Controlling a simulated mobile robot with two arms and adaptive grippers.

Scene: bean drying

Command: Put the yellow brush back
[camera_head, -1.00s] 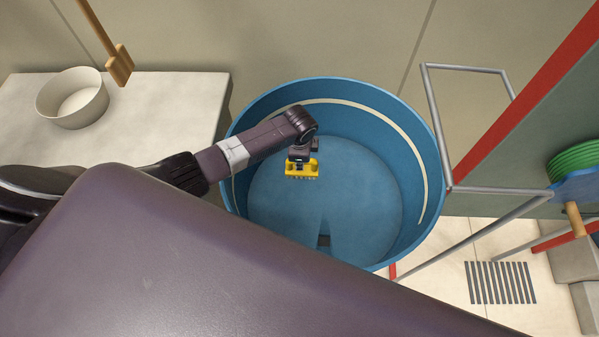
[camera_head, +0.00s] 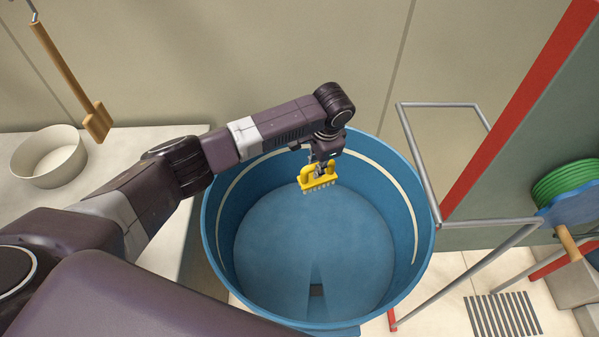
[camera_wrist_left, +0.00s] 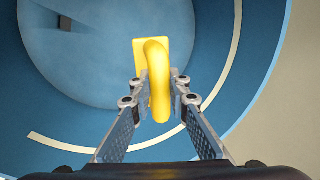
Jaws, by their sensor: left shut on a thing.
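The yellow brush (camera_head: 318,181) has a looped handle on top and pale bristles pointing down. My left gripper (camera_head: 318,160) is shut on its handle and holds it up over the blue round tub (camera_head: 422,222), toward the tub's back side. In the left wrist view the yellow brush (camera_wrist_left: 157,75) sits between the two fingers of the left gripper (camera_wrist_left: 158,98), with the blue tub (camera_wrist_left: 85,100) below. The bristles are hidden in that view. My right gripper is not in view.
A white counter (camera_head: 150,150) with a cream bowl (camera_head: 48,157) stands at left. A wooden paddle (camera_head: 70,75) hangs above it. A grey metal rail (camera_head: 415,165) stands close to the tub's right side. A floor grate (camera_head: 503,315) is at lower right.

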